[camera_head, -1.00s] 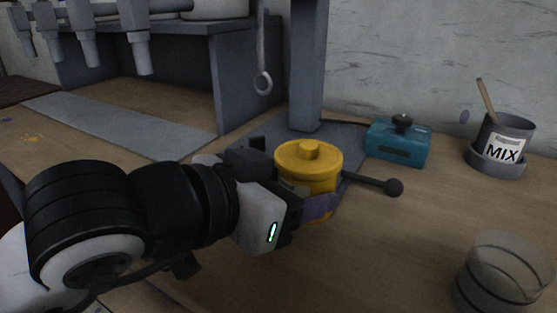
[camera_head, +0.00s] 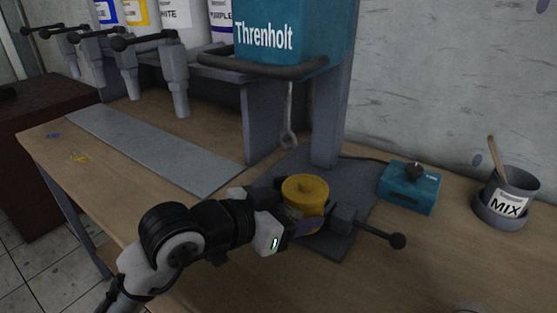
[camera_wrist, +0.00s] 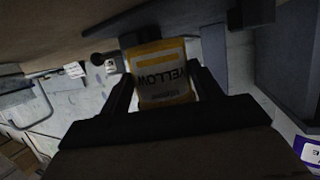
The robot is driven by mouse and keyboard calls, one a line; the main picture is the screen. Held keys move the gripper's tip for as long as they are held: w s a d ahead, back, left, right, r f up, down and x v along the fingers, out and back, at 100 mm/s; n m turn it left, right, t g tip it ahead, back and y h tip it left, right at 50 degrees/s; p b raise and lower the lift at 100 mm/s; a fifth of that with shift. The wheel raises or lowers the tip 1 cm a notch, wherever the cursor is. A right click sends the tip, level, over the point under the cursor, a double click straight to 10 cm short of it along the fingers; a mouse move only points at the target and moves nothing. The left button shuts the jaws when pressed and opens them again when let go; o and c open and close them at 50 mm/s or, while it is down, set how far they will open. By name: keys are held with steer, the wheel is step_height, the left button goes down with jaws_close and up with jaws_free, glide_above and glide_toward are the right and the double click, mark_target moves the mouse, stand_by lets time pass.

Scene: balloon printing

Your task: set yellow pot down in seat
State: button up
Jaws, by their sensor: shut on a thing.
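My gripper (camera_head: 296,222) is shut on the pot from the left front. In the wrist view the pot's label (camera_wrist: 162,78) reads YELLOW, between the two fingers. The seat (camera_head: 342,218) appears to be the grey clamp area on the base plate (camera_head: 338,246), with a black ball-ended lever (camera_head: 396,240) to the right. The pot is beside the clamp block. Whether its bottom touches the plate is hidden by my gripper.
The grey column (camera_head: 327,115) rises behind the pot, under the teal Threnholt machine head (camera_head: 292,40). A teal box (camera_head: 409,187) with a black knob and a grey MIX cup (camera_head: 512,188) stand to the right. Dispenser nozzles (camera_head: 177,85) hang at left over a metal strip (camera_head: 155,148).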

steer(key=w+p, duration=0.1)
steer(key=p, duration=0.1)
steer(key=w+r+p, duration=0.1)
steer(key=p, duration=0.1)
steer(key=shift+a, duration=0.4)
steer(key=shift+w+a+f+p, duration=0.1)
steer(key=shift+w+f+p, duration=0.2)
steer(key=shift+w+p, duration=0.35)
steer(key=shift+w+a+f, duration=0.15)
steer(key=shift+w+a, duration=0.05)
steer(key=shift+w, duration=0.45)
steer(key=w, duration=0.2)
steer(key=w+a+p, duration=0.1)
steer(key=shift+w, duration=0.35)
steer(key=shift+w+a+f+p, duration=0.1)
steer(key=shift+a+p, duration=0.05)
steer(key=shift+p, duration=0.2)
steer(key=shift+f, duration=0.25)
steer(key=shift+f+b, duration=0.65)
steer(key=shift+b, duration=0.25)
